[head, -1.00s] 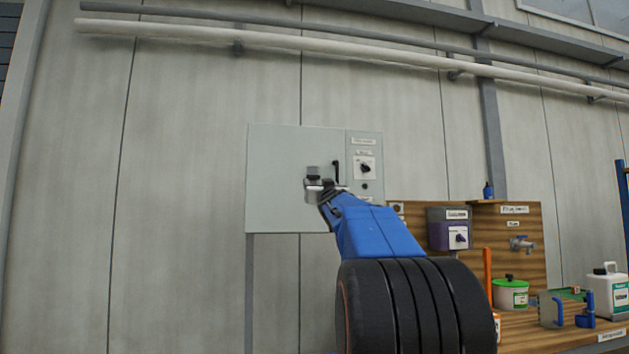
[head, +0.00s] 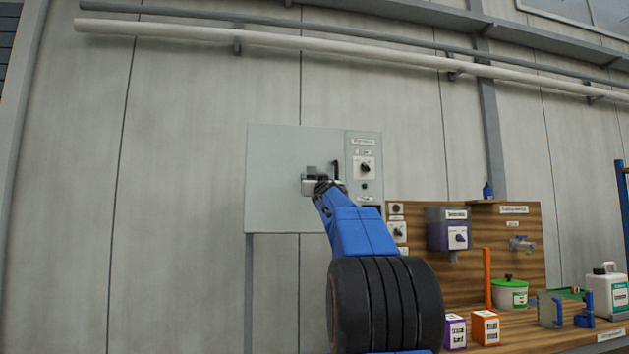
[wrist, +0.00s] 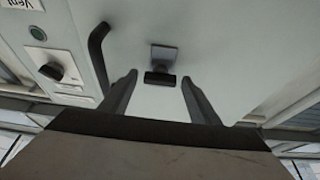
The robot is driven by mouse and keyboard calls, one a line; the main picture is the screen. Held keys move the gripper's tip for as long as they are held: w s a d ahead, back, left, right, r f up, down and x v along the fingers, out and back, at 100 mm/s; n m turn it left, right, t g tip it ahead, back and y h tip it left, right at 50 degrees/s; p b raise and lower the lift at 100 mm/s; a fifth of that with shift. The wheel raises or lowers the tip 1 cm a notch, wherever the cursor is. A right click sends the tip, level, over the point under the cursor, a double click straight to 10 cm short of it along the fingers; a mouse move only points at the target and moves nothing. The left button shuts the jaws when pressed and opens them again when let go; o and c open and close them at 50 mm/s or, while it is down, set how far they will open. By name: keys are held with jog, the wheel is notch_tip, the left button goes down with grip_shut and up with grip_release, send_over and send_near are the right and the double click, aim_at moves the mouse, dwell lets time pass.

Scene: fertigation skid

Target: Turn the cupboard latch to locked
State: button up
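The pale grey cupboard (head: 275,160) hangs on the wall in the head view. Its latch (wrist: 163,58) shows in the wrist view as a grey plate with a short dark bar lying crosswise in that picture. My gripper (wrist: 159,80) is open, with one finger on each side of the dark bar and a visible gap on both sides. No contact can be seen. In the head view my gripper (head: 322,186) is in front of the cupboard door and partly covers the latch. I cannot read any lock marking.
A black bent handle (wrist: 98,60) stands close beside my left finger in the wrist view. A panel with a rotary switch (head: 365,168) is at the cupboard's right. A wooden bench (head: 540,338) with bottles and boxes is at lower right. The wall left of the cupboard is clear.

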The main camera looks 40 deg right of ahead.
jog(key=c, duration=0.8)
jog(key=shift+n+y, duration=0.4)
jog(key=shift+n, duration=0.3)
jog(key=n+y, duration=0.1)
jog(key=n, duration=0.1)
jog(key=n+t+y, duration=0.1)
jog(key=n, duration=0.1)
jog(key=shift+s+d+n, duration=0.15)
jog(key=shift+d+n, duration=0.05)
jog(key=shift+n, duration=0.2)
jog(key=n+y, duration=0.1)
jog(key=n, duration=0.2)
jog(key=n+y, duration=0.2)
jog(key=n, duration=0.1)
jog(key=shift+s+d+r, duration=0.1)
jog(key=shift+d+r, duration=0.05)
jog(key=n+y, duration=0.1)
jog(key=n, duration=0.1)
jog(key=n+g+y, duration=0.1)
jog(key=n, duration=0.2)
jog(key=shift+r+n, duration=0.15)
jog(key=shift+n, duration=0.15)
jog(key=shift+r+n+g+y, duration=0.1)
jog(key=shift+n+g+y, duration=0.25)
jog(key=shift+n, duration=0.75)
jog(key=shift+r+n+g+y, duration=0.15)
jog(key=shift+n+g, duration=0.3)
jog(key=shift+n, duration=0.65)
jog(key=shift+f, duration=0.1)
